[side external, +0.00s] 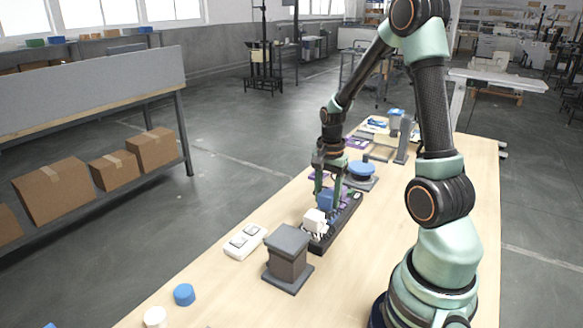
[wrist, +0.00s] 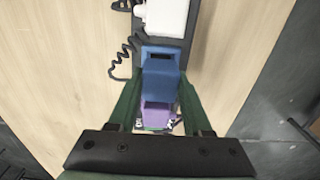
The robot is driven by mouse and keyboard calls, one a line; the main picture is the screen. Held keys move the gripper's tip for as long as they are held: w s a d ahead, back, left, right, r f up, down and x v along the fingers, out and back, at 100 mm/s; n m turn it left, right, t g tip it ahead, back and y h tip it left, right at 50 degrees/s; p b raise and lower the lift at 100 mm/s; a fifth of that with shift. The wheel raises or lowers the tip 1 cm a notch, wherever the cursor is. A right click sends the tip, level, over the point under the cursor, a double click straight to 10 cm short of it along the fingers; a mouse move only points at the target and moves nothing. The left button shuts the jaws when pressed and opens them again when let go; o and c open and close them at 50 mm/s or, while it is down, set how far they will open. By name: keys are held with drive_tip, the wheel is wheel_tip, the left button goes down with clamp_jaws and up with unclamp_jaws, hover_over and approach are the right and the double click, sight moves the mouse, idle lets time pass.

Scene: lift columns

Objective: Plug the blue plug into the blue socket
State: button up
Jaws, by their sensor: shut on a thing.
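A blue plug (side external: 327,201) is between the fingers of my gripper (side external: 328,192), just above or at a long black strip (side external: 345,225). In the wrist view the blue plug (wrist: 160,72) lies between the fingertips of my gripper (wrist: 160,90), which is shut on it. A white plug (side external: 315,221) sits on the near end of the strip, beside the blue one; it also shows at the top of the wrist view (wrist: 166,18). The blue socket is not clearly visible. I cannot tell whether the blue plug is seated.
A purple piece (wrist: 155,114) shows below the blue plug in the wrist view. A grey block on a base (side external: 288,255) and a white switch plate (side external: 245,241) stand near the strip. A round blue piece (side external: 359,168) is behind.

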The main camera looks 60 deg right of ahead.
drive_tip(key=shift+f, duration=1.05)
idle(0.9)
drive_tip(key=o, duration=1.5)
drive_tip(key=shift+o, duration=0.2)
drive_tip(key=shift+r, duration=0.1)
drive_tip(key=shift+r, duration=3.45)
drive_tip(key=a+r+n+t, duration=0.2)
drive_tip(key=a+r+n, duration=0.4)
drive_tip(key=a+n, duration=0.3)
drive_tip(key=a+r+n+t, duration=0.3)
drive_tip(key=a+r+n, duration=0.3)
drive_tip(key=a+n, duration=0.3)
drive_tip(key=a, duration=0.2)
drive_tip(key=shift+s+a+r+t, duration=0.25)
drive_tip(key=shift+a+r+t, duration=0.05)
